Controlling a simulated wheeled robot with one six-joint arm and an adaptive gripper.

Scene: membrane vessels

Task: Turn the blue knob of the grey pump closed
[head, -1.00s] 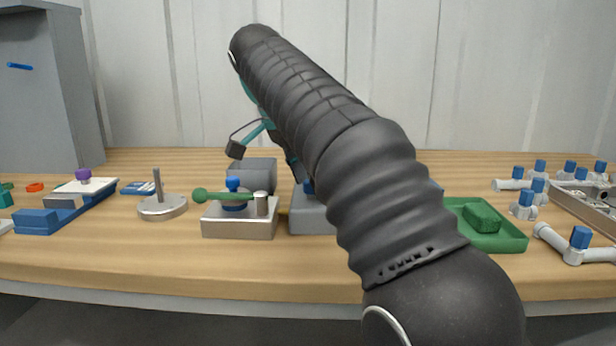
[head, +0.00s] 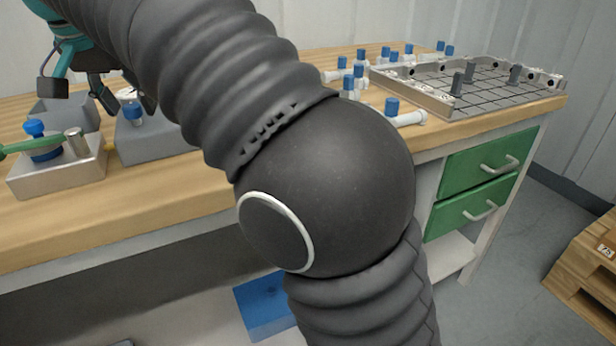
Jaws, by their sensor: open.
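The grey pump (head: 160,147) looks to be the grey block on the bench at the left. Its blue knob (head: 133,115) stands on top, with a pale part beside it, and I cannot tell how far it is turned. My gripper (head: 95,92), teal with dark fingers, is at the upper left. It is open and seems empty. In the picture its fingers are just left of and above the blue knob, and I cannot tell whether they touch it. My arm covers the area right of the pump.
A metal block (head: 60,175) with another blue knob (head: 36,128) and a green lever (head: 18,147) stands left of the pump. White fittings with blue caps (head: 393,106) and a metal tray (head: 440,103) lie at the right. Green drawers (head: 480,165) and a wooden pallet (head: 590,265) are lower right.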

